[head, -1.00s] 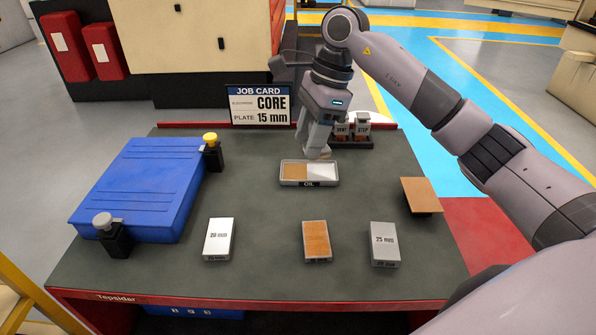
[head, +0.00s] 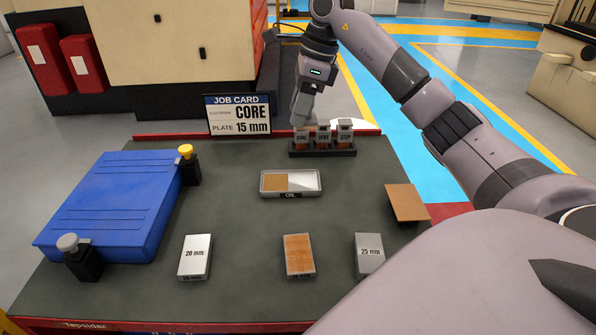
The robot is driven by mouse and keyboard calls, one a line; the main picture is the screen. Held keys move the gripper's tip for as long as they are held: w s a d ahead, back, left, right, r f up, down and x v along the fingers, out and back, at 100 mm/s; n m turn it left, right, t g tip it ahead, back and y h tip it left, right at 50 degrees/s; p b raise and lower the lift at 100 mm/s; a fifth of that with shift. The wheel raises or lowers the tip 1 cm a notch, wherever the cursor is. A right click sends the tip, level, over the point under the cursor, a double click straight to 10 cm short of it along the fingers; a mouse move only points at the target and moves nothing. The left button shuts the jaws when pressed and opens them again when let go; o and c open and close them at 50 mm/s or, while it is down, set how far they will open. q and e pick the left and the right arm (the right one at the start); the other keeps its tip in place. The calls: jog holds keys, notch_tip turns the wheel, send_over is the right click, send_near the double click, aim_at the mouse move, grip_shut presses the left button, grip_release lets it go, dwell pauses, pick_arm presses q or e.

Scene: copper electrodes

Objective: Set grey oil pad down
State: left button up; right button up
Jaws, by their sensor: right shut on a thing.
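The oil tray (head: 264,192), labelled OIL, lies on the table's middle. Its left half holds a tan pad (head: 275,182) and its right half shows a pale grey surface (head: 306,181). No separate grey pad shows in my grip. My right gripper (head: 303,121) is behind the tray, at the rack (head: 322,152). It is shut on the top of the left block, the CORE electrode (head: 302,138), which stands in the rack; the fingertips are small and hard to make out. The VENT electrode (head: 323,137) and STEP electrode (head: 345,133) stand beside it. My left gripper is out of view.
A blue case (head: 110,205) with two clamps lies at the left. A 20 mm block (head: 195,256), a copper-coloured block (head: 298,255) and a 25 mm block (head: 369,253) are in front. A tan plate (head: 407,203) is at the right. The job card (head: 237,115) stands behind.

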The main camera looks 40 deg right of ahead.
aim_at(316, 117)
notch_tip(316, 117, down, 15)
dwell(0.4)
jog(key=shift+f, duration=0.15)
jog(key=o, duration=1.1)
jog(key=v, duration=1.1)
jog(key=shift+d+r, duration=0.1)
jog(key=shift+r, duration=0.3)
jog(key=shift+s+r, duration=0.1)
jog(key=shift+r, duration=0.15)
